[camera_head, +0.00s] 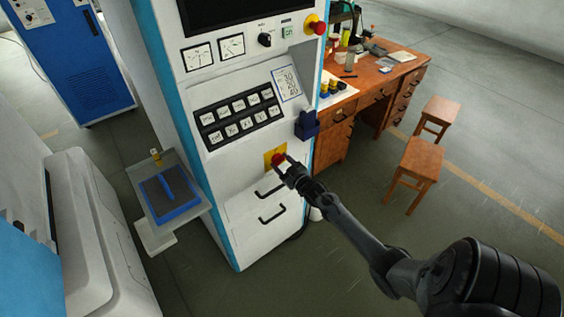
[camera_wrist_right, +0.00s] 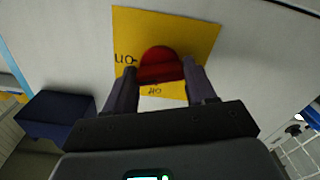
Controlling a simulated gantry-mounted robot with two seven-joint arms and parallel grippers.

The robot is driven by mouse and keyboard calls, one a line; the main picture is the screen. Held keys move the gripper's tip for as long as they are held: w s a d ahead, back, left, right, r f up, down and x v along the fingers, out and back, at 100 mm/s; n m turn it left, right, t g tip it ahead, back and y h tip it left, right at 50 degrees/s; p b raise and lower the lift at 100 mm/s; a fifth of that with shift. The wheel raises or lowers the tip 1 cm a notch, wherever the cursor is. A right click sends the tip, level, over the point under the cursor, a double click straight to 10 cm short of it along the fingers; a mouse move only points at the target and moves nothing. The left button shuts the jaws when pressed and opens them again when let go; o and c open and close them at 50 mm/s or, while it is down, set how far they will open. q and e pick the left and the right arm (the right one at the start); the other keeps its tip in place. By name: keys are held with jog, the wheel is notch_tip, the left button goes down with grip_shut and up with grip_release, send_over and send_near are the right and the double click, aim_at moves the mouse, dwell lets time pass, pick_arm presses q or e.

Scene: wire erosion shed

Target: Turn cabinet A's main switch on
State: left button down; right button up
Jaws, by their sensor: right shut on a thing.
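The cabinet (camera_head: 250,222) is tall and white with blue edges. Its main switch is a red knob (camera_head: 279,158) on a yellow plate (camera_head: 268,164), low on the front above two black drawer handles. My right gripper (camera_head: 284,164) is at the knob. In the wrist view its two dark fingers (camera_wrist_right: 159,69) are shut on the knob's sides. The fingers hide part of the knob, and its exact pointing direction is unclear. My left gripper is out of view.
A dark blue holder (camera_head: 307,125) juts from the cabinet front, up and right of the switch. A red emergency button (camera_head: 316,26) is higher up. A side shelf with a blue tray (camera_head: 188,208) stands left. A wooden desk (camera_head: 335,150) and two stools (camera_head: 420,160) are right.

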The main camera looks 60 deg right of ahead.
jog(key=m+p, duration=0.1)
jog(key=m, duration=0.2)
jog(key=shift+m, duration=0.4)
dwell(0.4)
jog(key=o, duration=1)
jog(key=shift+o, duration=0.2)
jog(key=shift+s, duration=0.1)
